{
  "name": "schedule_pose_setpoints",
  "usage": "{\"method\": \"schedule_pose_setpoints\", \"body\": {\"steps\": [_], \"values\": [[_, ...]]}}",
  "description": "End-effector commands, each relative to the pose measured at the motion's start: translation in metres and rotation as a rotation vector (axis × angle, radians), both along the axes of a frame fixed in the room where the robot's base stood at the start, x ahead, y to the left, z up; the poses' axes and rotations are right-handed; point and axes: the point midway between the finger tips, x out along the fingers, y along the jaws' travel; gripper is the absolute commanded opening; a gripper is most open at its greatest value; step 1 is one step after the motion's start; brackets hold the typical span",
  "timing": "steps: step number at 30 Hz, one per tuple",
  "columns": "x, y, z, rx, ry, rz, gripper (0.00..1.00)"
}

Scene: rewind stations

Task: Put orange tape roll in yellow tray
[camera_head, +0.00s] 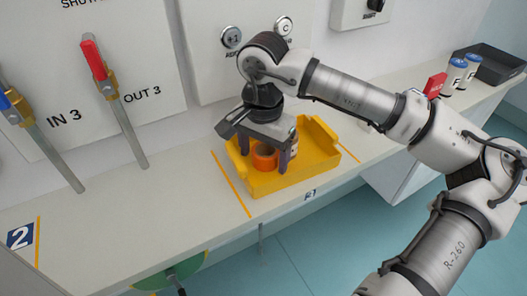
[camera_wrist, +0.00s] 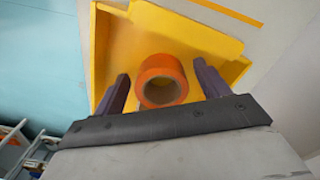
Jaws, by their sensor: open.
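The orange tape roll (camera_head: 264,156) is inside the yellow tray (camera_head: 318,164), toward the tray's left side. In the wrist view the roll (camera_wrist: 162,67) shows its round opening, with the yellow tray (camera_wrist: 215,35) around it. My gripper (camera_head: 266,157) is over the tray with its jaws open. In the wrist view my gripper's two dark fingers (camera_wrist: 162,92) stand on either side of the roll, with a gap on each side. The roll's underside is hidden, so I cannot tell if it rests fully on the tray floor.
The tray stands on a light bench (camera_head: 130,215) between orange marker lines. A red-handled lever (camera_head: 94,60) and a blue-handled lever (camera_head: 12,103) are on the wall at left. A red item (camera_head: 435,85), white-and-blue containers (camera_head: 455,72) and a black tray (camera_head: 497,65) stand farther right.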

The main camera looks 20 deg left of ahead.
Motion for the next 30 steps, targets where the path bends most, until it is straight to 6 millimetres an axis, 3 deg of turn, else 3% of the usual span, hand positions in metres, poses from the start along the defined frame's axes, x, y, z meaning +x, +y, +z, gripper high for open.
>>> {"method": "schedule_pose_setpoints", "body": {"steps": [5,19,24,30], "values": [[0.000,0.000,0.013,0.001,-0.002,-0.001,0.74],[0.000,0.000,0.107,0.001,-0.001,0.000,0.74],[0.000,0.000,0.121,0.001,0.000,0.000,0.74],[0.000,0.000,0.124,0.000,0.000,0.000,0.74]]}}
